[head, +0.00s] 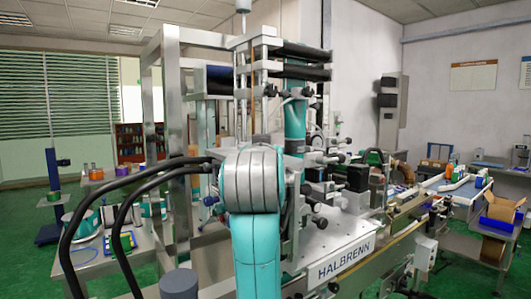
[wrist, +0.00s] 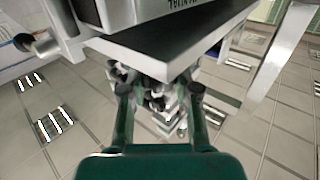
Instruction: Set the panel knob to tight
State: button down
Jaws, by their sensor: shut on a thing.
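My gripper (wrist: 160,90) shows in the wrist view as two dark green fingers, apart, with a small cluster of dark and silver parts between and beyond their tips. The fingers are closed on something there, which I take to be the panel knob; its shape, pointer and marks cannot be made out. In the head view my teal arm hides the gripper and whatever it holds. The sleeve applicator (head: 345,238) stands ahead, with a white front plate lettered HALBRENN. I cannot read the knob's setting in either view.
Ceiling tiles and lamps lie behind. In the head view, a steel frame (head: 172,130) rises left of my arm, and a side table (head: 85,258) stands at left.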

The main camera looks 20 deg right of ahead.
jog(key=c, duration=0.8)
grip_release()
jog(key=shift+s, duration=0.1)
jog(key=v, duration=1.1)
jog(key=shift+s+a, duration=0.25)
jog(key=shift+s, duration=0.1)
